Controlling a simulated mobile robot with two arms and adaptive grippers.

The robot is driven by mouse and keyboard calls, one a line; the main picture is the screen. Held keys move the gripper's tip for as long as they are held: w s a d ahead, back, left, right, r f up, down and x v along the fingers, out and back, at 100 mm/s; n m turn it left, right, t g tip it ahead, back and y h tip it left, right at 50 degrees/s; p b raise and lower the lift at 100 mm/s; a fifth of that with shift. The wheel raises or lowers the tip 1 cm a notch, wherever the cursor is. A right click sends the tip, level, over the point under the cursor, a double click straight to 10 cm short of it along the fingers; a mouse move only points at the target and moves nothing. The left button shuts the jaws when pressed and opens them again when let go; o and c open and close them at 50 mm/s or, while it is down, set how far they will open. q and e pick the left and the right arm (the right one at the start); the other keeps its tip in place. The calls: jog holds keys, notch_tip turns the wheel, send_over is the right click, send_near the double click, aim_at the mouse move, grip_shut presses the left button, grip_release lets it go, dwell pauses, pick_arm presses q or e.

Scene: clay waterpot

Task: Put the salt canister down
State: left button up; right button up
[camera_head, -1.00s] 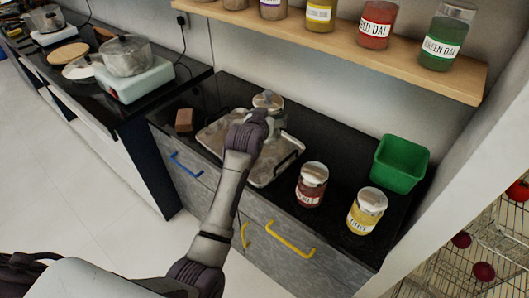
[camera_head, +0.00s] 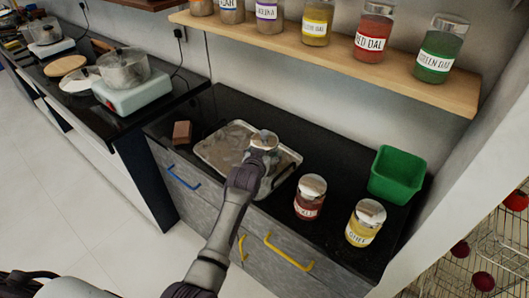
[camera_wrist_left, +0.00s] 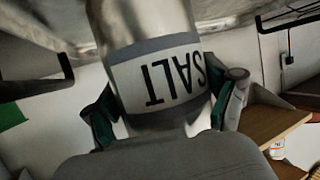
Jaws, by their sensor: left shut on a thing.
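The salt canister is in my left gripper (camera_head: 262,155). In the head view its silver lid (camera_head: 264,138) shows above the gripper, and the rest is mostly hidden. In the left wrist view the fingers close on both sides of the canister, and its white SALT label (camera_wrist_left: 158,80) appears upside down. The canister is over the right part of the metal tray (camera_head: 216,158) on the black counter. Its base is cut off in the wrist view, so I cannot tell whether it touches the tray. My right gripper is not in view.
A brown block (camera_head: 182,132) lies left of the tray. A red-labelled jar (camera_head: 309,198), a yellow-labelled jar (camera_head: 365,224) and a green bin (camera_head: 397,175) stand to the right. A wooden shelf (camera_head: 330,58) with several labelled jars hangs above the counter.

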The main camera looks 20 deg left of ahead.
pick_arm(q)
jog(key=shift+w+r, duration=0.1)
jog(key=shift+r, duration=0.05)
jog(key=o, duration=1.4)
jog(key=shift+f, duration=0.3)
jog(key=shift+o, duration=1.1)
jog(key=shift+r, duration=0.1)
jog(key=shift+s+r, duration=0.15)
jog(key=shift+s, duration=0.05)
jog(key=v, duration=1.2)
jog(key=shift+w, duration=0.1)
